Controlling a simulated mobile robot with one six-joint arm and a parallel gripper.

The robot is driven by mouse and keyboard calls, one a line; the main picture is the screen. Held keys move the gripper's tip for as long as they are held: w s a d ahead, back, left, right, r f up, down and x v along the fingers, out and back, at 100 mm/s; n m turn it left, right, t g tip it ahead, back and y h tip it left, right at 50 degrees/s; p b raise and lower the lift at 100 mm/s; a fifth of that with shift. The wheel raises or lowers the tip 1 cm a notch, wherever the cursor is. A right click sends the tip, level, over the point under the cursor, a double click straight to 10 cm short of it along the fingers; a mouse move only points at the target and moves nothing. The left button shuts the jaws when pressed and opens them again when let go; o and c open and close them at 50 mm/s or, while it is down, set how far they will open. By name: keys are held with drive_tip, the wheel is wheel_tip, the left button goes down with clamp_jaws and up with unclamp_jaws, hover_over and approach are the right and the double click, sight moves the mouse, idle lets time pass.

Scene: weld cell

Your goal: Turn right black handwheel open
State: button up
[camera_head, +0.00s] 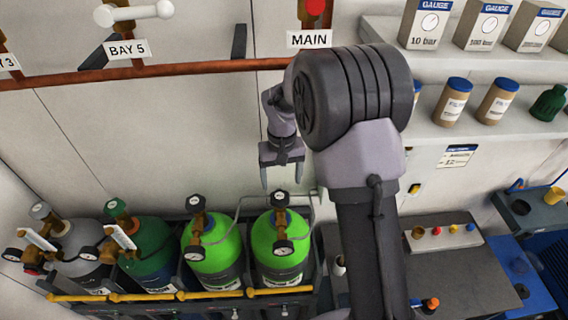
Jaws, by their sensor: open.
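The right black handwheel (279,198) sits on top of the brass valve of the rightmost bright green cylinder (283,262). A second black handwheel (195,203) tops the green cylinder to its left. My gripper (281,184) is open and empty and points down, its two fingers apart. In the picture it is just above the right handwheel, with one finger to each side. I cannot tell the exact height gap. A round gauge (284,247) hangs at the front of the right valve.
A yellow bar (150,296) runs in front of the cylinder rack. Further left stand a dark green cylinder (148,248) and a grey cylinder (72,243). A grey hose loops beside the right valve. A copper pipe (180,69) crosses the wall above. A dark bench (465,275) is at right.

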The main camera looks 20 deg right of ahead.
sight(280, 195)
drive_tip(key=f, duration=0.2)
drive_tip(key=s+a+f, duration=0.1)
drive_tip(key=shift+f, duration=0.3)
drive_tip(key=f, duration=0.1)
drive_tip(key=f+p, duration=0.1)
drive_tip(key=shift+w+d+f, duration=0.15)
drive_tip(key=shift+w+f, duration=0.15)
drive_tip(key=shift+w+d+f, duration=0.1)
drive_tip(key=shift+f, duration=0.1)
drive_tip(key=shift+s, duration=0.25)
drive_tip(key=shift+r, duration=0.1)
drive_tip(key=shift+c, duration=1.4)
drive_tip(key=shift+w, duration=0.1)
drive_tip(key=c, duration=1.1)
